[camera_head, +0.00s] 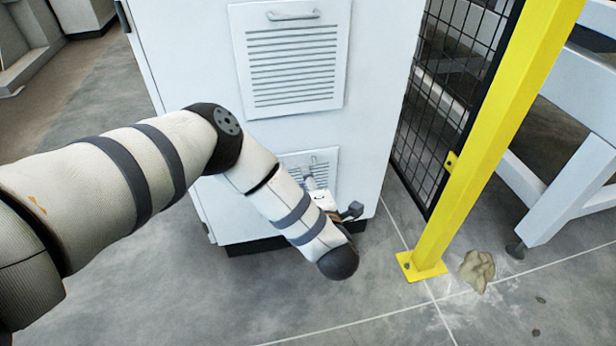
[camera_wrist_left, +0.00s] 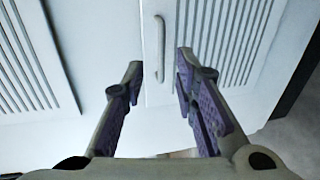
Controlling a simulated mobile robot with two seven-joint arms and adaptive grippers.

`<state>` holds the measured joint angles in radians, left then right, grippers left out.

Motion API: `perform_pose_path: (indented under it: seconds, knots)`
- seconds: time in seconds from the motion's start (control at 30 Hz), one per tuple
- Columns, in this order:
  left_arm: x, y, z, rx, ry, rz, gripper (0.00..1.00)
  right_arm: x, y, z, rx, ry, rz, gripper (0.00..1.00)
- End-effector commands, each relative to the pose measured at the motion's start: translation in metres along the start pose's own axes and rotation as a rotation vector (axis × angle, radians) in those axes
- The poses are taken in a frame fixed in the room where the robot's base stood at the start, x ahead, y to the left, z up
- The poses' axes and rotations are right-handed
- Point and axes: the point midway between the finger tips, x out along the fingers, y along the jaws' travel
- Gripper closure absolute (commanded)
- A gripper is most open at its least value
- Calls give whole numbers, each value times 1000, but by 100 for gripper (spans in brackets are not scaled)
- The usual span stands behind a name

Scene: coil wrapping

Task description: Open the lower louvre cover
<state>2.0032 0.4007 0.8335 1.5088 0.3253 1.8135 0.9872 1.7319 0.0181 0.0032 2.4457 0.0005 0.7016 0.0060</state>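The lower louvre cover (camera_head: 328,160) is a small white slatted panel low on the cabinet front, partly hidden by my left arm and gripper. In the left wrist view the lower cover (camera_wrist_left: 225,40) is on the right, with its white bar handle (camera_wrist_left: 159,28) along its edge. The cover looks closed against the cabinet. My left gripper (camera_head: 313,175) is just in front of the lower cover. In the wrist view its fingers (camera_wrist_left: 160,70) are apart, with the handle showing in the gap between them; whether they reach around it is unclear. My right gripper is not visible.
The upper louvre cover (camera_head: 292,70) is closed above on the white cabinet (camera_head: 377,100). A yellow post (camera_head: 490,130) with black mesh fencing (camera_head: 437,110) stands right of the cabinet. A crumpled tan rag (camera_head: 477,269) lies on the floor. The floor in front is mostly clear.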

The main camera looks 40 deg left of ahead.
Motion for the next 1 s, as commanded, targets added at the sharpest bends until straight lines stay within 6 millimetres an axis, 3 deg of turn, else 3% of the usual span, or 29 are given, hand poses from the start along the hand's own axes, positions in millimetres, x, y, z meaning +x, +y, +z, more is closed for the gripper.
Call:
perform_pose_path:
  seconds: [0.1, 0.3, 0.57, 0.6, 0.7, 1.0]
  knots:
    - [29, -5, -1, 4, 1, -1, 73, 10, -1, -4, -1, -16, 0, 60]
    - [54, -3, 0, 5, -2, -2, 73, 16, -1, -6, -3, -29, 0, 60]
    - [57, -1, 1, 4, -5, -3, 73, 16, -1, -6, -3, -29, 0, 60]
    - [57, -1, 1, 5, -5, -3, 75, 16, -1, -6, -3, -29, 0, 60]
    - [57, -1, 1, 5, -5, -3, 98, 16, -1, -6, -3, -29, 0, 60]
    - [57, -1, 0, 5, -5, -3, 100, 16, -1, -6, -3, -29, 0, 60]
